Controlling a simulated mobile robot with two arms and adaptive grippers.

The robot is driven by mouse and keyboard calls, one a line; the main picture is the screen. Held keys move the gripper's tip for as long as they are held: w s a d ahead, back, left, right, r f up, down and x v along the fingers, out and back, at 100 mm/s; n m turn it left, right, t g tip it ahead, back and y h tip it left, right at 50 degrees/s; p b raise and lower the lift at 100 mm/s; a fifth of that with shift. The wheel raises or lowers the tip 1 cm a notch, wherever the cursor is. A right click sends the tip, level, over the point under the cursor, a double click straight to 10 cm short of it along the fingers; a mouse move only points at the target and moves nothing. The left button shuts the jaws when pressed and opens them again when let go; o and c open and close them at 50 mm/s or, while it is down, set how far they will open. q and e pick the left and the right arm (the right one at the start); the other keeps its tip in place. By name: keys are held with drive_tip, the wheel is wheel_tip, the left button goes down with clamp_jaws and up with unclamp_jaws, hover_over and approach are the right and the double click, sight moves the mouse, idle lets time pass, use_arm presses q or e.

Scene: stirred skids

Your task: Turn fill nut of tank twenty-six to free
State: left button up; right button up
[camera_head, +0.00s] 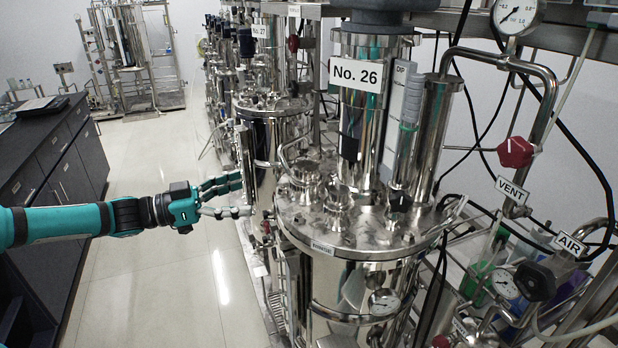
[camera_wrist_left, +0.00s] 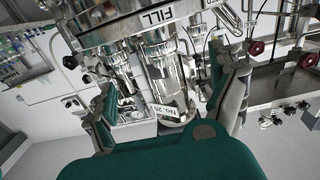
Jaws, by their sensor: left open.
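Tank twenty-six (camera_head: 350,280) is a shiny steel vessel with a "No. 26" sign (camera_head: 357,74) on the column above its lid. Steel fittings (camera_head: 338,198) stand on the lid. The wrist view shows an upside-down "FILL" label (camera_wrist_left: 157,17) above a polished steel cylinder (camera_wrist_left: 163,68) and a small tag that seems to read "No. 26" (camera_wrist_left: 168,112). I cannot tell which part is the fill nut. My left gripper (camera_head: 243,195) is open and looks empty, left of the tank's lid. Its fingers (camera_wrist_left: 170,98) are spread in the wrist view. My right gripper is not in view.
Tank No. 27 (camera_head: 270,135) stands close behind the left gripper. A red VENT valve knob (camera_head: 515,152), a dark AIR valve knob (camera_head: 534,282) and loose cables are at the right. A dark bench (camera_head: 60,160) runs along the left. The floor (camera_head: 170,240) between is clear.

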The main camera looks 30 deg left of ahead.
sight(293, 182)
use_arm(q)
drive_tip(key=p+x, duration=0.3)
drive_tip(key=x, duration=0.4)
drive_tip(key=p+x, duration=0.3)
drive_tip(key=x, duration=0.4)
drive_tip(key=shift+w+d+r, duration=0.15)
drive_tip(key=shift+w+r, duration=0.05)
drive_tip(key=shift+w+d+f+p, duration=0.15)
drive_tip(key=shift+w+d+p, duration=0.25)
drive_tip(key=shift+w+d, duration=0.05)
drive_tip(key=shift+c, duration=0.4)
drive_tip(key=c, duration=1.1)
